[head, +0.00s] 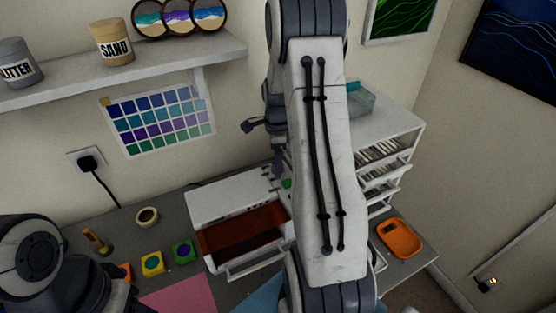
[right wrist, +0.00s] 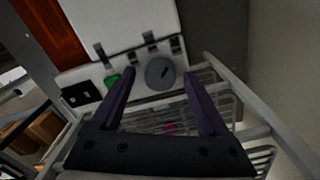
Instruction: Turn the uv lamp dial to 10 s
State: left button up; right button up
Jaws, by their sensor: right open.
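The uv lamp (head: 225,200) is a white box with a red-brown window, standing on the grey bench in the head view. In the right wrist view its panel carries a round grey dial (right wrist: 153,79) with a dark pointer mark slanting to the upper right, beside a green button (right wrist: 112,81) and a black switch plate (right wrist: 80,94). Any dial numbers are too small to read. My right gripper (right wrist: 158,74) is open, its two purplish fingers on either side of the dial in the picture; contact cannot be told. In the head view my right arm hides the dial. My left gripper's fingers do not show.
A white drawer unit (head: 398,125) stands right of the lamp, with an orange tray (head: 400,252) in front. Yellow (head: 146,269) and green (head: 177,258) moulds, a tape roll (head: 138,222) and a pink sheet (head: 180,297) lie left. A wall shelf (head: 150,72) holds jars.

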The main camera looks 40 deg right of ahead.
grip_shut()
jog(key=shift+n, duration=0.4)
jog(key=n, duration=0.8)
jog(key=shift+n, duration=0.3)
jog(key=n, duration=0.4)
jog(key=shift+r+b, duration=0.1)
jog(key=shift+b, duration=0.2)
jog(key=n, duration=0.4)
jog(key=shift+d, duration=0.1)
jog(key=shift+w+n, duration=0.1)
jog(key=shift+n, duration=0.3)
